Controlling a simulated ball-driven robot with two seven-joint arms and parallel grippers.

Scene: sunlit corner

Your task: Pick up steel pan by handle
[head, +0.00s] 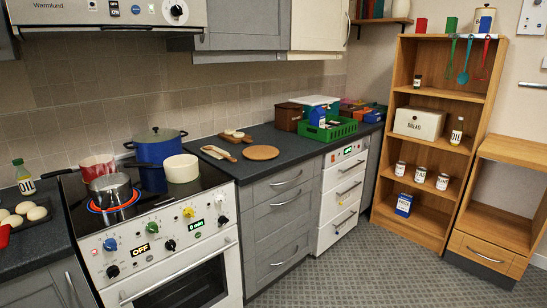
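The steel pan (111,188) stands upright on the black glass cooktop (205,181), on the glowing orange front-left burner. It looks empty. A dark handle (58,173) sticks out to the left near the red pot and the steel pan; I cannot tell surely which it belongs to. Another dark bar shows right of the pan, in front of the blue pot. The red pot (97,166) is close behind the steel pan. Neither of my grippers is in view, and nothing touches the pan.
A blue pot (157,147) and a cream pot (182,168) crowd the pan's right side. The range hood (110,13) hangs above. The patterned floor (345,270) is clear.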

